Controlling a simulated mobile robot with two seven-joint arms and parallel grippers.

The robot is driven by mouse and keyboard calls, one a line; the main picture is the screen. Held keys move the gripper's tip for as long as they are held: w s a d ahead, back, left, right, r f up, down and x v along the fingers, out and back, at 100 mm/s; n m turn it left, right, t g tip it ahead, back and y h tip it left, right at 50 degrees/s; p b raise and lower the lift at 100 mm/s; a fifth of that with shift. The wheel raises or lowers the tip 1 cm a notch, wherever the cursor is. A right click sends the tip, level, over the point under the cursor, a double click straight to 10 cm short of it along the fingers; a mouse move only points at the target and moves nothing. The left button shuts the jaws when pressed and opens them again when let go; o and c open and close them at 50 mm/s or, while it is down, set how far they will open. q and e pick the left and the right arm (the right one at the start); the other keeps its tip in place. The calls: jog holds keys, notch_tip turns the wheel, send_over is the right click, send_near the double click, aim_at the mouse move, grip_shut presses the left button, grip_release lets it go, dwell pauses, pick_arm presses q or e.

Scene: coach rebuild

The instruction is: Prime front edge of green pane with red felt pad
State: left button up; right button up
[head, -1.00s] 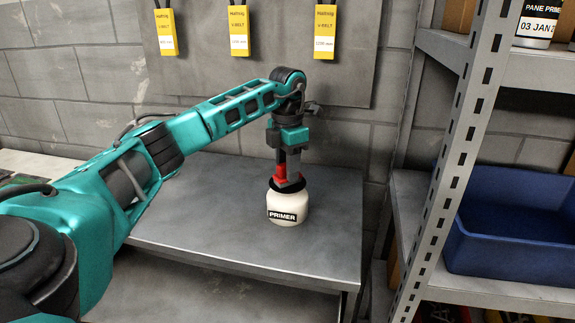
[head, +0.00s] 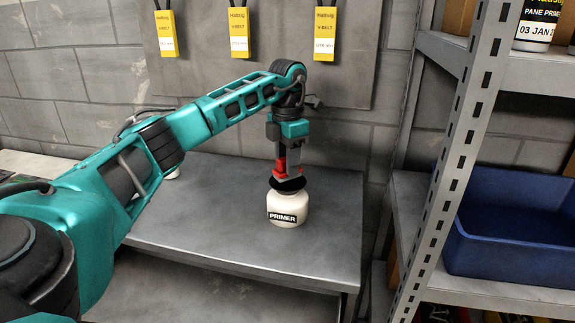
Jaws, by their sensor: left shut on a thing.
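A white jar (head: 287,207) labelled PRIMER stands upright on the grey metal bench. My left gripper (head: 289,168) points straight down over the jar's mouth, shut on the red felt pad (head: 281,165), of which only a red piece shows at the fingers. A black disc (head: 288,184) sits below the fingers at the jar's top. I cannot tell whether it touches the jar or belongs to the pad. The green pane is not in view. My right gripper is not in view.
The bench top (head: 210,225) is clear around the jar. A small white thing (head: 173,173) is mostly hidden behind my left arm. A metal shelf rack with a blue bin (head: 515,262) stands at right. Yellow belt tags (head: 239,32) hang on the back panel.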

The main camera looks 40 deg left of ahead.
pick_arm(q)
jog(key=shift+r, duration=2.4)
